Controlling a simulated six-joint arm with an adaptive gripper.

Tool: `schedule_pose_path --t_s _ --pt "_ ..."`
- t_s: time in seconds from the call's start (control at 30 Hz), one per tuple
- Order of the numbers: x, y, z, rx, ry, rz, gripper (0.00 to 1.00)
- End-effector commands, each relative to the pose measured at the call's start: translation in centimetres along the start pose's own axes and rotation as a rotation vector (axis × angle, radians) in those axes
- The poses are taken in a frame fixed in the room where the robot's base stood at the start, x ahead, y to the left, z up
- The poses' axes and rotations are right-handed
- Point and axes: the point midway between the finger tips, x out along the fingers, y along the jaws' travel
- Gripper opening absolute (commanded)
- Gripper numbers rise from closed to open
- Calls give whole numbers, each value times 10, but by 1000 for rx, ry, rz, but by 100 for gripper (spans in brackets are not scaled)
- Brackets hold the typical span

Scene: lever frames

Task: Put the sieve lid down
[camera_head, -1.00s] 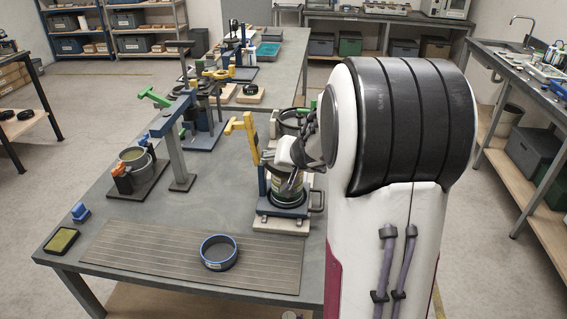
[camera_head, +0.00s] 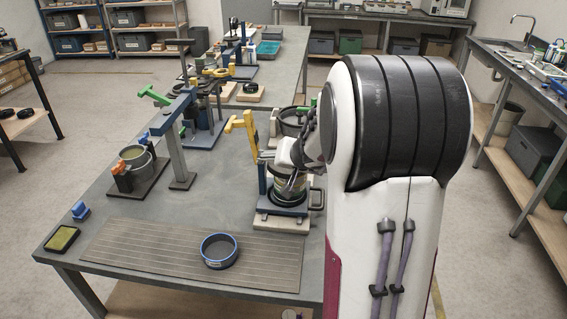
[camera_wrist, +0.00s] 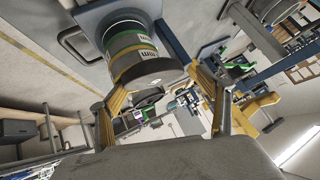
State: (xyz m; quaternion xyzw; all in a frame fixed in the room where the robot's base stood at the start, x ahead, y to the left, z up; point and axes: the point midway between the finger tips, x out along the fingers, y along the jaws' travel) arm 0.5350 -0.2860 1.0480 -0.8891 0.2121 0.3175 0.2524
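The sieve stack (camera_head: 288,190) stands upright on a light base with a blue frame on the grey bench. Its labelled bands (camera_wrist: 130,42) show in the wrist view. The dark round sieve lid (camera_wrist: 152,75) is at the stack's gripper end, in line with it. My gripper (camera_wrist: 158,82) points down at the stack, with one brass-coloured finger on each side of the lid and tips close against its rim. It seems shut on the lid. Any small gap between lid and stack cannot be made out. In the head view the gripper (camera_head: 290,178) partly hides lid and stack top.
A blue-rimmed sieve ring (camera_head: 219,251) lies on the ribbed mat (camera_head: 130,248) in front. A yellow lever (camera_head: 240,122) rises close left of the stack. A pot (camera_head: 291,122) stands behind it. A grey post with a green lever (camera_head: 155,95) stands further left.

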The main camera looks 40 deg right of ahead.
Motion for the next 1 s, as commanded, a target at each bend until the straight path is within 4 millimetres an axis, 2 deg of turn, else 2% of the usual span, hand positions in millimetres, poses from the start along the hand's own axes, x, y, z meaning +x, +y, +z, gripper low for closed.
schedule_pose_path --t_s 0.7,1.0 --pt "-6 -2 -5 0 0 2 78" --pt "-31 -2 -6 -1 2 1 78"
